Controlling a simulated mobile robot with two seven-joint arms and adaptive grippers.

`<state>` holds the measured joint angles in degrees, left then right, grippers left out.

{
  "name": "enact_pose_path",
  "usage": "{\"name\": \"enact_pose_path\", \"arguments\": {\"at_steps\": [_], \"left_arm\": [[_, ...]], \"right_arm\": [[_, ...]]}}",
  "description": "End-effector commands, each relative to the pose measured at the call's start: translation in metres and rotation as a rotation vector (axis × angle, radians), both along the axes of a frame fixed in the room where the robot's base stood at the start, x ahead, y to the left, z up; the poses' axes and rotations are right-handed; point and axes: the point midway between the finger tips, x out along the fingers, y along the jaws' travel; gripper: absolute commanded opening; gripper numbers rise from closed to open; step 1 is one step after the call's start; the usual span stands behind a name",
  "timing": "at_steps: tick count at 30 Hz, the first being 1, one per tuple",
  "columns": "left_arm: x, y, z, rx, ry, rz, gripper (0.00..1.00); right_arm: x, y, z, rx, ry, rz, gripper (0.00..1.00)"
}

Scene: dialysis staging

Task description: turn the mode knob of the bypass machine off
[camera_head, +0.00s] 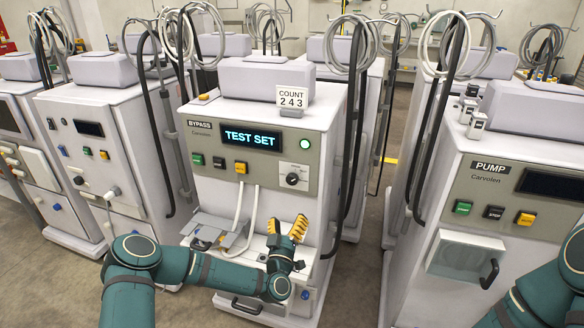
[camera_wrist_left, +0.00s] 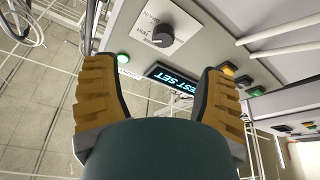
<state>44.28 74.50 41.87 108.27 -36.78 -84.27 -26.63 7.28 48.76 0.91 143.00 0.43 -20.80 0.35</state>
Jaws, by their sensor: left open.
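The bypass machine (camera_head: 259,151) stands in the middle of the head view, with a lit display (camera_head: 251,138) reading TEST SET. Its mode knob (camera_head: 292,179) is a black dial on a white labelled plate at the panel's right. In the left wrist view the knob (camera_wrist_left: 162,36) shows beyond and between my fingers; its exact pointer setting is too small to tell. My left gripper (camera_head: 286,228) is open and empty, with yellow fingers pointing up, below the knob and apart from it. The left gripper (camera_wrist_left: 157,82) also frames the display in the wrist view. My right gripper is out of view.
Green, black and yellow buttons (camera_head: 219,162) sit left of the knob, and a green lamp (camera_head: 305,143) above it. White tubes (camera_head: 239,215) hang left of my gripper. A pump machine (camera_head: 490,200) stands right; a floor gap separates it from the bypass machine.

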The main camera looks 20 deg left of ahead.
Motion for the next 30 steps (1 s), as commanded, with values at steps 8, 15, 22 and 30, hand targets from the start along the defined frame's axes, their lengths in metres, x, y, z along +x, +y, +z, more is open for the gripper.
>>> {"name": "enact_pose_path", "arguments": {"at_steps": [8, 15, 22, 30], "left_arm": [[0.019, 0.014, 0.014, -0.001, -0.038, 0.043, 0.72], [0.062, 0.019, 0.03, -0.002, -0.036, 0.04, 0.72], [0.102, 0.025, 0.044, -0.003, -0.035, 0.041, 0.72], [0.126, 0.028, 0.053, -0.003, -0.034, 0.038, 0.72]], "right_arm": [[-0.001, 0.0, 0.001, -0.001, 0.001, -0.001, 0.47], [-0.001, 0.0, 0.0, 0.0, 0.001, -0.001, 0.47], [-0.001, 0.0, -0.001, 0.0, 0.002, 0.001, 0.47], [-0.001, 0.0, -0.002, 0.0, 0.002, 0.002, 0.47]]}}
